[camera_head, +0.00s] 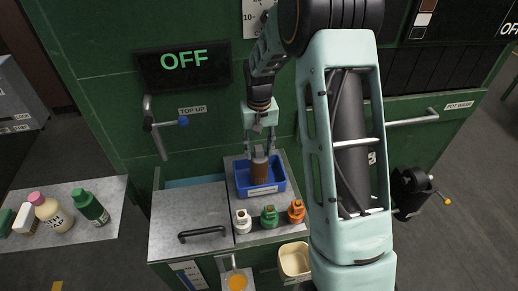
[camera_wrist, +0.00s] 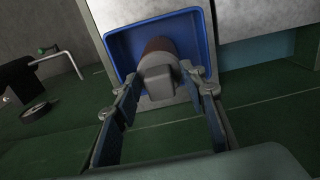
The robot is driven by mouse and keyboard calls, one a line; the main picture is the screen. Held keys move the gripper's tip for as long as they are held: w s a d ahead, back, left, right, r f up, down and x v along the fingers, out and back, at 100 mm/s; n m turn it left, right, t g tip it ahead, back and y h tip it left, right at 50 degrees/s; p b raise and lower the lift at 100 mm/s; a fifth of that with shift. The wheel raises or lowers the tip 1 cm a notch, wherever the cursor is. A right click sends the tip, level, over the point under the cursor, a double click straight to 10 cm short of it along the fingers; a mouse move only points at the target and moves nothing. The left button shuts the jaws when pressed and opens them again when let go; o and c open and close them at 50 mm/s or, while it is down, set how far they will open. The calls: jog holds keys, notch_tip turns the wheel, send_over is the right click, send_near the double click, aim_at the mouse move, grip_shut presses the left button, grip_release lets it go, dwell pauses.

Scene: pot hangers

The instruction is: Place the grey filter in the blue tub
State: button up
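The filter, a brown cylinder (camera_head: 259,173) with a grey cap, stands roughly upright inside the blue tub (camera_head: 241,188). In the wrist view its grey cap (camera_wrist: 158,82) faces me and the brown body shows behind it, within the walls of the blue tub (camera_wrist: 118,48). My gripper (camera_head: 260,148) is above the tub, pointing down at the cap. In the wrist view my gripper (camera_wrist: 160,80) is open, with one finger on each side of the cap and a gap beside it. The filter's base is hidden in the head view.
White, green and orange valves or caps (camera_head: 269,216) stand just in front of the tub. A grey lid with a black handle (camera_head: 202,233) lies to the left. A cream container (camera_head: 294,259) is below right. Bottles (camera_head: 91,207) stand on a left shelf. A green wall panel rises behind.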

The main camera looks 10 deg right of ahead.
jog(key=shift+r, duration=0.1)
notch_tip(320, 180, up, 12)
jog(key=shift+b, duration=0.35)
jog(key=shift+r, duration=0.1)
